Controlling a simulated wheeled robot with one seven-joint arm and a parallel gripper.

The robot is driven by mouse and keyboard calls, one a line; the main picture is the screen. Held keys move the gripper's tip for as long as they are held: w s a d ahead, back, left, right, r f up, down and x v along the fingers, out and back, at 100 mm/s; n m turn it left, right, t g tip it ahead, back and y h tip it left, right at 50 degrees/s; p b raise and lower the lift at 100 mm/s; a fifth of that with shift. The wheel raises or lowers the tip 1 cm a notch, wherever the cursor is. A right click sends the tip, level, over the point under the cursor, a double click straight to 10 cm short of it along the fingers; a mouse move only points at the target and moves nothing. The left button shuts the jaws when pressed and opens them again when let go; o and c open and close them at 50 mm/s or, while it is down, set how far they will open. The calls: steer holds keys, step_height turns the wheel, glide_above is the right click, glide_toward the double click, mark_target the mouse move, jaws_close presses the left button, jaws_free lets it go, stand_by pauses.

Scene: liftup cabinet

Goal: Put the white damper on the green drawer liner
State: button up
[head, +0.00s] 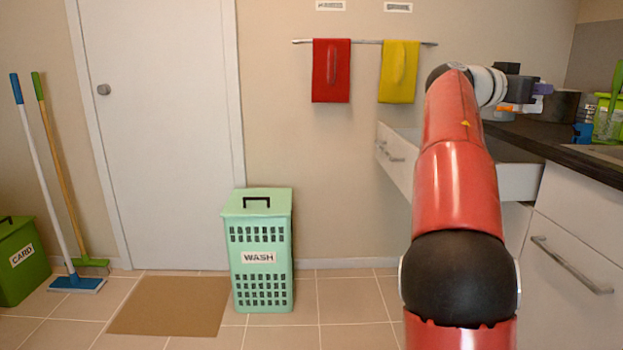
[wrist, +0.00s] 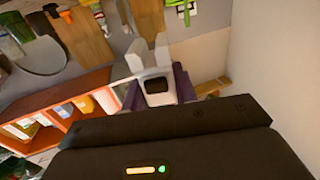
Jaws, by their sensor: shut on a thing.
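My gripper (wrist: 158,84) has purple fingers, seen in the wrist view on both sides of a white piece, which I take to be the white damper (wrist: 158,98). The fingers are shut on it. The piece has two pale prongs pointing away from my gripper and a dark patch on its near face. In the head view my gripper (head: 537,90) is at the upper right, above the dark counter's edge; the damper is not clearly visible there. A white drawer (head: 519,182) stands open behind my red arm. I cannot make out a green drawer liner; my arm hides part of the drawer.
The dark counter (head: 560,142) runs along the right, with a green container (head: 607,118) on it. A closed drawer with a long handle (head: 572,266) is below. Red (head: 331,71) and yellow (head: 398,72) towels hang on the wall. A green wash hamper (head: 262,250) stands on the floor.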

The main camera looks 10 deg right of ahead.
steer(key=w+a+f+n+t+y, duration=0.25)
steer(key=w+a+f+t, duration=0.2)
steer(key=w+f, duration=0.45)
steer(key=w+a+f+n+t+y, duration=0.2)
steer(key=w+a+f+n+t, duration=0.3)
steer(key=f, duration=0.6)
steer(key=w+a+f+n+t+y, duration=0.2)
steer(key=w+a+f+t+y, duration=0.15)
steer(key=w+f, duration=0.6)
steer(key=w+a+f+n+t+y, duration=0.1)
steer(key=a+f+y, duration=0.1)
steer(key=a+f, duration=0.3)
steer(key=w+a+f+n+y, duration=0.15)
steer(key=a+f, duration=0.25)
steer(key=f, duration=0.4)
steer(key=s+a+f+n+y, duration=0.1)
steer(key=s+a+f+y, duration=0.2)
steer(key=f, duration=0.4)
steer(key=s+a+f+n+t+y, duration=0.1)
steer(key=s+a+f+n, duration=0.1)
steer(key=s+a+f, duration=0.4)
steer(key=s+a+f+n+y, duration=0.1)
steer(key=a+f+y, duration=0.1)
steer(key=a+f, duration=0.35)
steer(key=s, duration=1.7)
steer(key=shift+d+f, duration=0.4)
steer(key=shift+f, duration=0.05)
